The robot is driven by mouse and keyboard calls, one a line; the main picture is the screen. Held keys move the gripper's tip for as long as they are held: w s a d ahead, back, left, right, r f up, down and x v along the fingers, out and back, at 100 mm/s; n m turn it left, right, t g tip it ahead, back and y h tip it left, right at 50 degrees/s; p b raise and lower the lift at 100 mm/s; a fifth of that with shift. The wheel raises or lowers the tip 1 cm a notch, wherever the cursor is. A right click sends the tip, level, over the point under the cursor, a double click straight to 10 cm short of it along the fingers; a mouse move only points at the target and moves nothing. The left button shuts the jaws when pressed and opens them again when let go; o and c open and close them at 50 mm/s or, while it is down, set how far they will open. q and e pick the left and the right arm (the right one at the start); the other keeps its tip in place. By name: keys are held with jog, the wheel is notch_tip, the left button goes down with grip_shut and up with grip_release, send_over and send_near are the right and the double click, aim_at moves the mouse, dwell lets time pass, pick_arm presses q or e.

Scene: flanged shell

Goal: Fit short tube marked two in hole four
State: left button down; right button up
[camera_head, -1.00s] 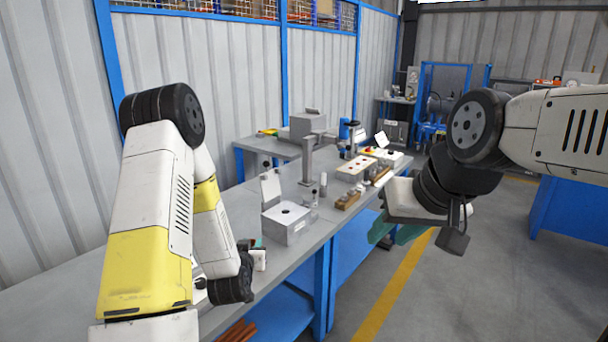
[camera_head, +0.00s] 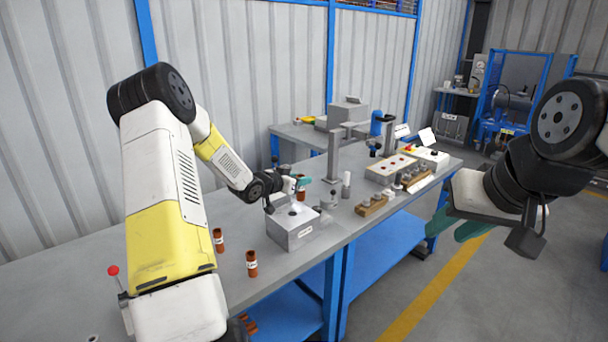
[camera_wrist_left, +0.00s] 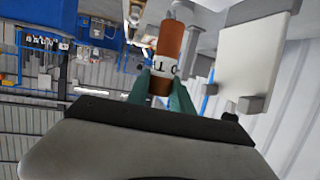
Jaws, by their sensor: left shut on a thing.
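My left gripper (camera_head: 298,183) is shut on an orange-brown tube (camera_head: 301,193) with a white label band. It holds it at the far side of a grey box (camera_head: 292,234), by the box's raised lid. In the left wrist view the tube (camera_wrist_left: 169,42) sits between the green fingertips (camera_wrist_left: 163,88); its label is only partly readable. The box top has a dark round hole. Its front label is too small to read. Two similar tubes stand upright on the bench, one nearer (camera_head: 252,264) and one further left (camera_head: 219,241). My right gripper (camera_head: 455,225) is open and empty at the right.
A grey post (camera_head: 334,155) stands behind the box. A wooden block with metal pieces (camera_head: 371,206) and a pale panel with red dots (camera_head: 390,168) lie further right. A red-knobbed lever (camera_head: 114,273) is at the front left. The bench (camera_head: 180,285) has bare room at left.

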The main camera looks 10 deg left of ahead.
pick_arm(q)
jog(key=a, duration=0.1)
jog(key=w+a+r, duration=0.1)
jog(key=a, duration=0.1)
jog(key=shift+w+a+r, duration=0.1)
jog(key=shift+w+a, duration=0.05)
send_over(292, 210)
jog(key=s, duration=0.2)
jog(key=shift+s+d+f, duration=0.1)
jog(key=shift+d+f, duration=0.1)
jog(key=shift+f, duration=1.25)
jog(key=shift+s+d+f, duration=0.1)
jog(key=shift+d+f, duration=0.05)
jog(key=shift+f, duration=1.3)
jog(key=shift+f, duration=4.3)
jog(key=c, duration=1)
grip_release()
jog(key=shift+c, duration=0.2)
jog(key=shift+f, duration=0.1)
jog(key=shift+s+d, duration=0.1)
